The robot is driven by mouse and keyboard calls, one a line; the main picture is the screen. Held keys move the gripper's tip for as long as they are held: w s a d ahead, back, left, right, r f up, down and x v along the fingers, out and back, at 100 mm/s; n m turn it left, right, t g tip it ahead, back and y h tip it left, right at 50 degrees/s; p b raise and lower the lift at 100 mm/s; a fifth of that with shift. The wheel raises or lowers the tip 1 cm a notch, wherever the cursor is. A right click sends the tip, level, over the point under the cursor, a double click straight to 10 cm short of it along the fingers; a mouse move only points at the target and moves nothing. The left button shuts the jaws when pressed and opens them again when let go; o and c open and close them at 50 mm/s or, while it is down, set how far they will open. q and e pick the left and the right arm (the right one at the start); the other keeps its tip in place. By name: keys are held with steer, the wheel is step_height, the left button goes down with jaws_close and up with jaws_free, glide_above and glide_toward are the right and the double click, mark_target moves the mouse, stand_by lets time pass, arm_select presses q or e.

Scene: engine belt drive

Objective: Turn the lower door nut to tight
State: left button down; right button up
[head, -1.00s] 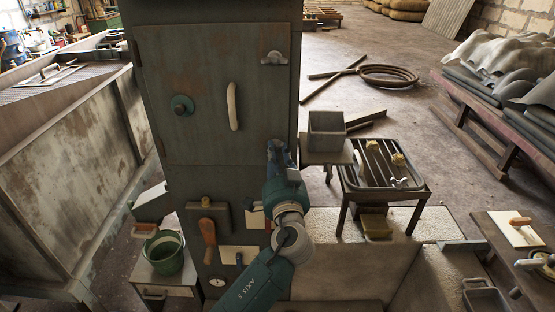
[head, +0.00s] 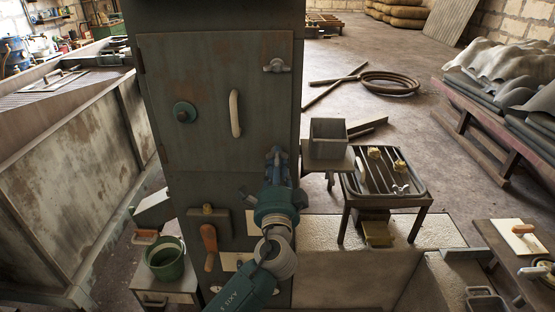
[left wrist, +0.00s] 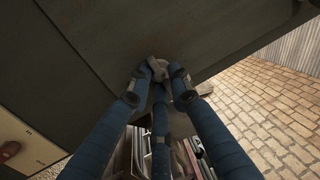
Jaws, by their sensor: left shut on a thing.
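The grey-green cabinet door (head: 205,135) is closed, with a pale upright handle (head: 235,113) and a teal round knob (head: 184,112). The upper door nut (head: 276,66), a grey wing nut, sits near its top right corner. My left gripper (head: 277,156) is at the door's lower right edge and hides the lower door nut in the head view. In the left wrist view the fingers (left wrist: 160,80) are closed around the lower door nut (left wrist: 157,68), whose grey top shows between the fingertips. The nut's exact angle is hard to tell. My right gripper is not in view.
A small stand with a grey open box (head: 328,139) is close to the right of my left gripper. A green bucket (head: 166,262) stands at lower left.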

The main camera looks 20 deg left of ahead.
arm_select(q)
steer(key=shift+r+m, duration=0.2)
steer(key=shift+m, duration=0.2)
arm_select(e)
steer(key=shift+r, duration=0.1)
arm_select(q)
steer(key=shift+d, duration=0.1)
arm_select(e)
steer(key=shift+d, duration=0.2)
arm_select(q)
steer(key=c, duration=1.6)
jaws_free()
steer(key=shift+c, duration=0.2)
steer(key=shift+d, duration=0.1)
steer(key=shift+f, duration=0.1)
steer(key=shift+s+f, duration=0.1)
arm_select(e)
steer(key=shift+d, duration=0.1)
arm_select(q)
steer(key=v, duration=1.1)
steer(key=shift+s, duration=0.4)
